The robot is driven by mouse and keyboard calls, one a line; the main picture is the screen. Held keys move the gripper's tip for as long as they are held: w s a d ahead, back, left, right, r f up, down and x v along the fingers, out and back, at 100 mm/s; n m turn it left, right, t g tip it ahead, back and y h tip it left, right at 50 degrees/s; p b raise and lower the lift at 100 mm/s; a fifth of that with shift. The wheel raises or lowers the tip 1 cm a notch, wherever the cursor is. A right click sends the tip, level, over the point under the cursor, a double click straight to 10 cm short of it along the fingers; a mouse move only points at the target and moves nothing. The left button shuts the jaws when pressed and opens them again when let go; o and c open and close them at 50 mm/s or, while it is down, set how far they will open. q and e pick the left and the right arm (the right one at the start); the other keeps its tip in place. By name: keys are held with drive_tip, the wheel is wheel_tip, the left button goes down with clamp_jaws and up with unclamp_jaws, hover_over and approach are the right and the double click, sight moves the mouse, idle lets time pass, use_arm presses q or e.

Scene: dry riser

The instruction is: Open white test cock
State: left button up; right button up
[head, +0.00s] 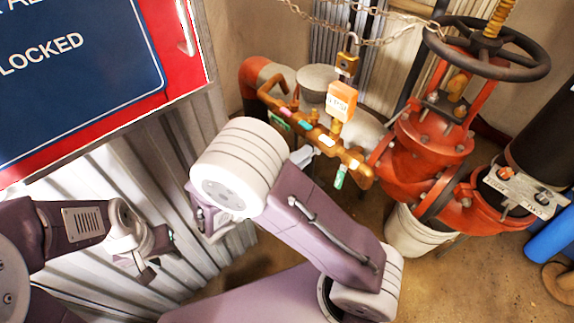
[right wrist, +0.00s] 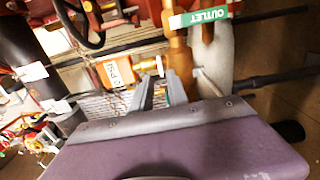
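A brass pipe assembly (head: 316,133) carries small pink, green and white coloured parts. The white test cock (head: 326,140) is the small white piece on the brass, just below the orange PSI gauge tag (head: 342,100). My right gripper (head: 303,156) is mostly hidden behind its own arm; its tip shows just left of and below the white piece. In the right wrist view, its two fingers (right wrist: 161,90) are a little apart, with a small pale piece near the tips. I cannot tell if they touch it. My left gripper (head: 152,262) is open and empty at the lower left, away from the pipes.
A red valve with a black handwheel (head: 487,50) stands at the right. A padlock (head: 347,62) and chain hang above the brass. A blue and red sign (head: 75,75) fills the upper left.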

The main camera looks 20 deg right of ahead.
sight(324, 142)
drive_tip(key=x, duration=0.6)
drive_tip(key=shift+d, duration=0.25)
clamp_jaws()
idle(0.5)
idle(1.2)
